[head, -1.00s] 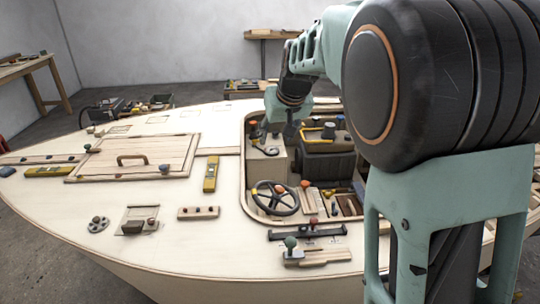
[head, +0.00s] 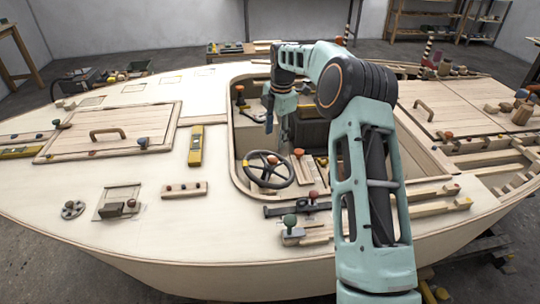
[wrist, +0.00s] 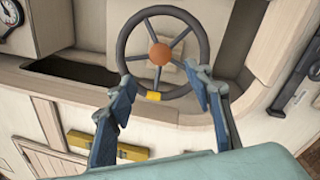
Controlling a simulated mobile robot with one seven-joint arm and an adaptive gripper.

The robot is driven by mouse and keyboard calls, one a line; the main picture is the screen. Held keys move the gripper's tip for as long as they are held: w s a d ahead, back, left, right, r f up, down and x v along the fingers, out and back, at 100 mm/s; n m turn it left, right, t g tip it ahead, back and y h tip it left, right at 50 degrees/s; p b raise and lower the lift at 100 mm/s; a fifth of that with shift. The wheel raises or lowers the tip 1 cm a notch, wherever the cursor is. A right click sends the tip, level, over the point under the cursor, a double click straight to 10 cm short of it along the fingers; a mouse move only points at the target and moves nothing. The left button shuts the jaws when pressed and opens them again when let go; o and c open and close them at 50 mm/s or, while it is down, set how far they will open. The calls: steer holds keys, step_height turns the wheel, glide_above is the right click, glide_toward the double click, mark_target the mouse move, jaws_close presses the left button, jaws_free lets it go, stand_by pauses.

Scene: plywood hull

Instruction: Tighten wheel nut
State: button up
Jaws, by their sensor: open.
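The steering wheel (head: 267,169) is dark with several spokes and sits at the near left edge of the cockpit opening. Its round orange-brown hub nut (head: 272,160) shows at the centre. In the wrist view the wheel (wrist: 199,70) lies beyond my fingers, with the nut (wrist: 160,54) at its hub and a yellow mark (wrist: 153,96) on its rim. My gripper (wrist: 158,84) is open and empty, its two blue fingers spread on either side below the hub. In the head view my gripper (head: 276,124) hangs over the cockpit, behind the wheel; its fingertips are hard to make out.
A lever with an orange knob (head: 299,153) stands right of the wheel. A hatch with a handle (head: 107,133) and a yellow level (head: 195,145) are left. The deck between is mostly bare.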

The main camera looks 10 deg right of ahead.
mark_target(273, 158)
steer(key=f, duration=0.7)
steer(key=w+f, duration=0.1)
steer(key=f, duration=0.2)
steer(key=shift+w+a+f, duration=0.1)
steer(key=shift+a+f, duration=0.1)
steer(key=shift+a, duration=0.15)
steer(key=c, duration=1.2)
